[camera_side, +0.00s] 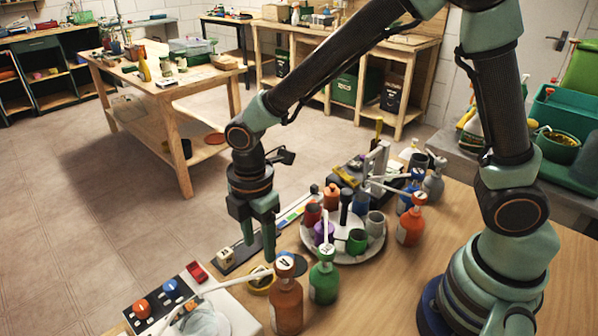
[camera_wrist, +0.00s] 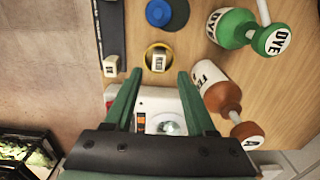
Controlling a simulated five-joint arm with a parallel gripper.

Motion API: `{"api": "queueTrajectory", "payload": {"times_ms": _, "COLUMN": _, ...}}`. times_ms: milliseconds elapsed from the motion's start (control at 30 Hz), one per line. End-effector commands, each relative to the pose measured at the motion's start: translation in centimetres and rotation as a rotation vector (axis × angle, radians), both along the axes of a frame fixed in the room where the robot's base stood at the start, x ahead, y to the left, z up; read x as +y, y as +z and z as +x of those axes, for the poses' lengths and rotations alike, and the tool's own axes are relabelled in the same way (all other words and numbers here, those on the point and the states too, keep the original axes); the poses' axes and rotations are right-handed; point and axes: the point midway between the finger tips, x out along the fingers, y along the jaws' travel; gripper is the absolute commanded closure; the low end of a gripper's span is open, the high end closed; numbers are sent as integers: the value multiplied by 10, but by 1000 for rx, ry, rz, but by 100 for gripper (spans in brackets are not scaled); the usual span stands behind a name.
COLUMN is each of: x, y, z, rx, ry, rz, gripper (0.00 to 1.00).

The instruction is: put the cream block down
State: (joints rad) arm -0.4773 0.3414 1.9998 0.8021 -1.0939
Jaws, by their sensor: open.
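My gripper (camera_side: 258,254) is open, pointing down over the near edge of the table, with nothing between its fingers; in the wrist view (camera_wrist: 158,88) the two green fingers stand well apart. A cream block with dark marks (camera_wrist: 158,62) sits inside a yellow ring-shaped dish (camera_wrist: 147,50), just beyond the fingertips. The dish (camera_side: 255,288) shows in the side view below the gripper, its contents partly hidden by an orange bottle. A second cream block (camera_side: 226,256) rests at the near end of a dark strip, left of the gripper; it also shows in the wrist view (camera_wrist: 111,66).
An orange bottle (camera_side: 287,305) and a green dye bottle (camera_side: 323,280) stand close right of the dish. A round white tray (camera_side: 343,256) with several small containers stands behind. A dark panel with knobs (camera_side: 158,300) and a red piece (camera_side: 197,272) lie at left.

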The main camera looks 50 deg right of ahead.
Motion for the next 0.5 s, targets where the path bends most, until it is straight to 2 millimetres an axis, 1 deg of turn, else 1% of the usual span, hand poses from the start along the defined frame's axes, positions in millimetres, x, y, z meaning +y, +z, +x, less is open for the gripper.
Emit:
{"api": "queueTrajectory", "payload": {"times_ms": 33, "x": 1, "y": 12, "z": 2, "rx": -7, "ry": 0, "rz": 3, "gripper": 44}}
{"api": "queueTrajectory", "payload": {"times_ms": 100, "x": 1, "y": 24, "z": 1, "rx": -6, "ry": 0, "rz": 3, "gripper": 44}}
{"api": "queueTrajectory", "payload": {"times_ms": 200, "x": 1, "y": 38, "z": 1, "rx": -5, "ry": 0, "rz": 2, "gripper": 44}}
{"api": "queueTrajectory", "payload": {"times_ms": 367, "x": 0, "y": 50, "z": 1, "rx": -4, "ry": -4, "rz": 2, "gripper": 44}}
{"api": "queueTrajectory", "payload": {"times_ms": 433, "x": -4, "y": 56, "z": 1, "rx": -11, "ry": -28, "rz": 6, "gripper": 44}}
{"api": "queueTrajectory", "payload": {"times_ms": 500, "x": -12, "y": 65, "z": 2, "rx": -30, "ry": -90, "rz": 16, "gripper": 44}}
